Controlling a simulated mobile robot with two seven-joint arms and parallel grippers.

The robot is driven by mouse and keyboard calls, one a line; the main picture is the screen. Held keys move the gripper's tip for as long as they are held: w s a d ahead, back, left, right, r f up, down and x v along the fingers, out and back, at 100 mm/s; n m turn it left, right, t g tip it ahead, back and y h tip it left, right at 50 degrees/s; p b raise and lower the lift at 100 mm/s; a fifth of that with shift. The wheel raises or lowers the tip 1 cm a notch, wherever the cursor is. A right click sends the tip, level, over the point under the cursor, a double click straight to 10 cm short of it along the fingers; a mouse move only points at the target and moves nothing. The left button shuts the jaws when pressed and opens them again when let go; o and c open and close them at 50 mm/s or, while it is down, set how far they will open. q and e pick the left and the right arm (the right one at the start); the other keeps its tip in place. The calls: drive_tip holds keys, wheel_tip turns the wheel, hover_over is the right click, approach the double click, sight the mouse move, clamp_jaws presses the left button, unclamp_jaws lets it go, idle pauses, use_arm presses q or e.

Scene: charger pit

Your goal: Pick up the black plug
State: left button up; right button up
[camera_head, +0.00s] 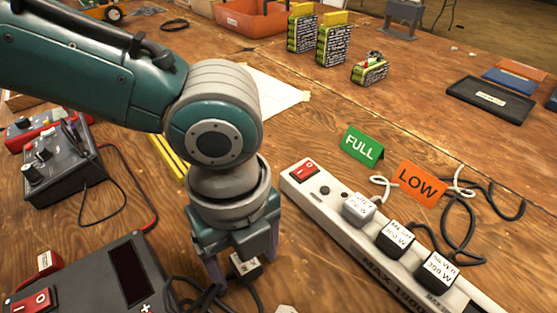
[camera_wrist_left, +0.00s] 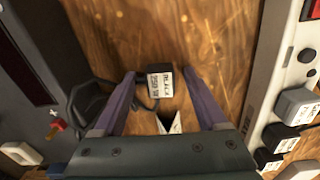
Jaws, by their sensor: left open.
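The black plug (camera_wrist_left: 161,82) lies on the wooden table, its white label reading BLACK. In the head view it shows partly behind my left gripper (camera_head: 243,272). My left gripper is open and pointed down, with its two purple fingers on either side of the plug in the left wrist view (camera_wrist_left: 160,75). Gaps show between the plug and both fingers there. How far the fingertips are above the table is hard to tell. My right gripper is in neither view.
A white power strip (camera_head: 300,187) with several plugs stands to the right, by a green FULL sign (camera_head: 362,146) and an orange LOW sign (camera_head: 418,183). A dark device (camera_head: 90,280) with a red switch and loose black cables stands on the left.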

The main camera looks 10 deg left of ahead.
use_arm(q)
clamp_jaws()
idle(0.6)
